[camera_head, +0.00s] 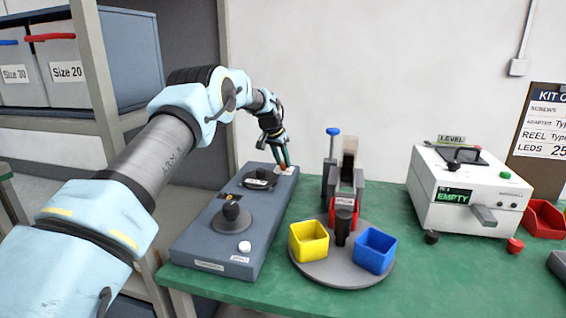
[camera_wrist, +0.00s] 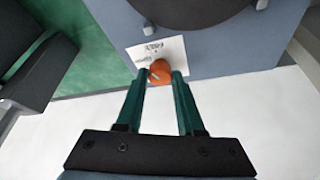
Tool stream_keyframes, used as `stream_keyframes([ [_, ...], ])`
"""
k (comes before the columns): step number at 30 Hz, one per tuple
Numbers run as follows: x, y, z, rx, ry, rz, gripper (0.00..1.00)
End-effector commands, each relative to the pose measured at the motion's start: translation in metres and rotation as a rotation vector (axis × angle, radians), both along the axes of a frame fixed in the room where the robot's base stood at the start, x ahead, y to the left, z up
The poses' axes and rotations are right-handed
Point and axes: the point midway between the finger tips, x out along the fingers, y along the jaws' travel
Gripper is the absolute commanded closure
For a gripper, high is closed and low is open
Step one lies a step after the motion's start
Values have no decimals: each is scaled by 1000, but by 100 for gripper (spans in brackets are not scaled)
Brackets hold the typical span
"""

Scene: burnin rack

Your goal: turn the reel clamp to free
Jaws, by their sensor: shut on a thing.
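An orange knob (camera_wrist: 160,71), which appears to be the reel clamp, stands by a white label (camera_wrist: 150,52) at the end of a long blue-grey unit (camera_head: 215,262). A pale line runs across the knob's top. My gripper (camera_head: 284,168) reaches down to the far end of this unit. In the wrist view, my gripper's two green fingers (camera_wrist: 160,76) are shut on the knob, one on each side. The label's print is too small to read. In the head view, the knob is mostly hidden by the fingers.
A black knob (camera_head: 232,211) and a white button (camera_head: 244,247) are on the unit's near part. To the right stand a round plate with a yellow bin (camera_head: 308,241) and a blue bin (camera_head: 374,250), and a white machine (camera_head: 468,190).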

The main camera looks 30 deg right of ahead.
Motion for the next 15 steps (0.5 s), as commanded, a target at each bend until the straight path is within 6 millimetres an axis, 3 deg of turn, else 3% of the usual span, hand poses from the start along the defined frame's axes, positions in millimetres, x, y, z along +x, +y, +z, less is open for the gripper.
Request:
stream_keyframes([
  [15, 3, 1, 0, 0, 1, -350, 100],
])
